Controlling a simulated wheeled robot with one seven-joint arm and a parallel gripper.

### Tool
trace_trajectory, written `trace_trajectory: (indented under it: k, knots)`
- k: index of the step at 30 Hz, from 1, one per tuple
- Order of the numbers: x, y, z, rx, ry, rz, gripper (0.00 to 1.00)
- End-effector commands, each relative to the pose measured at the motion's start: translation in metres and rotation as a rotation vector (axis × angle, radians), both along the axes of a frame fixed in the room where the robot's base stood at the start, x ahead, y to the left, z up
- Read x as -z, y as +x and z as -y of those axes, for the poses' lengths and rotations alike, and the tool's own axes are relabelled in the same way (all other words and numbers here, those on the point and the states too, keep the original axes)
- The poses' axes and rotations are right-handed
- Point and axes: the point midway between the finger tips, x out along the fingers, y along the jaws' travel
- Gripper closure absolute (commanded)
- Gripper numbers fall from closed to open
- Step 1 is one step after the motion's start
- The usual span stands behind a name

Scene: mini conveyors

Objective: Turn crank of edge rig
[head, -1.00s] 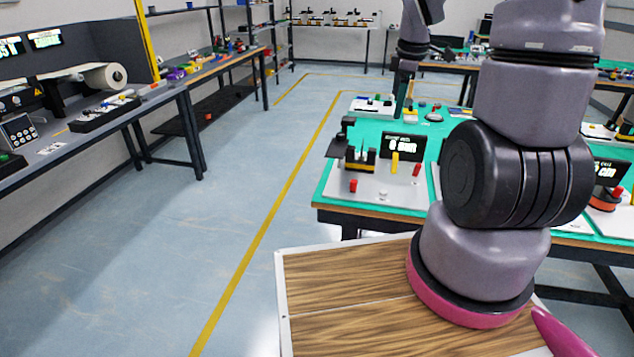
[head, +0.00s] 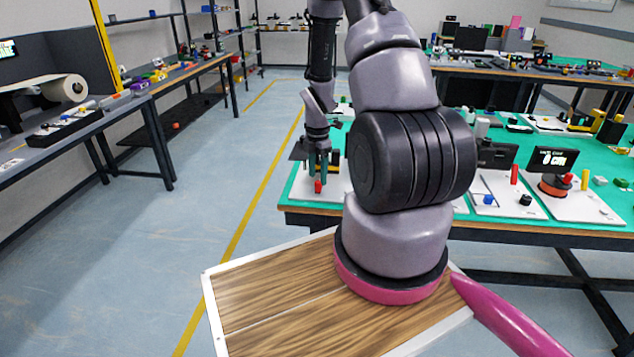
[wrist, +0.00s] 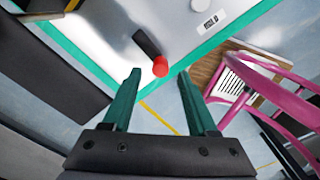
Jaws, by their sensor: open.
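The edge rig's white plate (head: 343,183) sits at the near left corner of the green table, largely hidden by my arm in the head view. A red knob (head: 318,186) stands near the plate's front edge. In the wrist view the red knob (wrist: 160,67) is at the end of a short black bar (wrist: 147,42), which looks like the crank. The white plate (wrist: 195,30) lies beneath it. My gripper (head: 321,175) points down above the plate. In the wrist view my gripper (wrist: 159,72) is open; the knob shows between its green fingertips, beyond them, and contact cannot be told.
The green table (head: 480,222) carries several other rigs on the right, one with an orange-based red-knobbed device (head: 555,186). A dark display (head: 497,155) stands beside my arm. Floor (head: 190,230) left of the table is clear. A grey bench (head: 90,130) stands at left.

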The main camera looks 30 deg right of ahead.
Motion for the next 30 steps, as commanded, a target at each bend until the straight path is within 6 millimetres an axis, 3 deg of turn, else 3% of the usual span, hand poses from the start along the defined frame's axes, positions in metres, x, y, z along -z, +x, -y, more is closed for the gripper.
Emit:
trace_trajectory:
  k: [6,17,20,22,30]
  knots:
    - [0.027,0.0,0.0,-0.001,0.0,-0.001,0.41]
    - [0.033,0.0,0.0,0.0,0.0,0.0,0.41]
    - [0.033,0.0,0.0,0.0,0.0,0.0,0.72]
    - [0.033,0.0,0.0,0.001,0.0,0.0,0.99]
    - [0.033,0.002,-0.002,0.049,-0.001,0.001,1.0]
